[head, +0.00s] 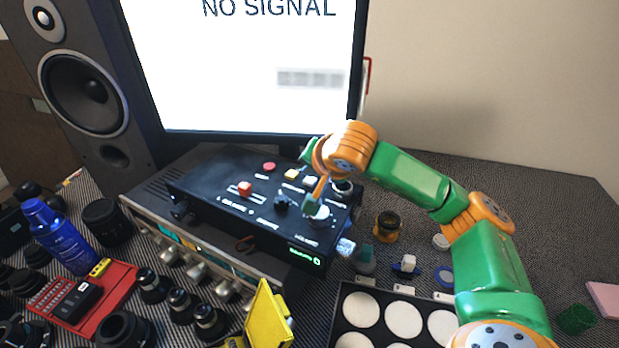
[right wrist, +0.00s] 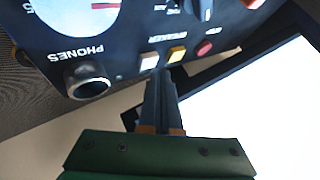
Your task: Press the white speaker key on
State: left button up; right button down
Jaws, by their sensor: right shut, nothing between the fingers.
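The black control unit (head: 225,190) lies below the monitor. Its white speaker key (right wrist: 150,62) shows in the right wrist view beside a yellow key (right wrist: 177,53), with the SPEAKER label close by. In the head view the white key (head: 309,181) is small, just left of my right gripper's orange finger part. My right gripper (head: 310,208) is shut and empty over the unit. In the right wrist view its fingertips (right wrist: 160,75) are right by the white key; I cannot tell whether they touch it. My left gripper is not in view.
A red key (right wrist: 204,47) and the phones socket (right wrist: 90,80) flank the two keys. The monitor (head: 240,70) stands behind. A tray of white discs (head: 337,318) and several lenses are in front.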

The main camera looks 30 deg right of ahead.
aim_at(311, 183)
jog(key=shift+f+b, duration=0.5)
jog(key=shift+r, duration=0.1)
notch_tip(311, 183, up, 7)
jog(key=p, duration=0.6)
jog(key=shift+r, duration=0.1)
jog(key=shift+f, duration=0.2)
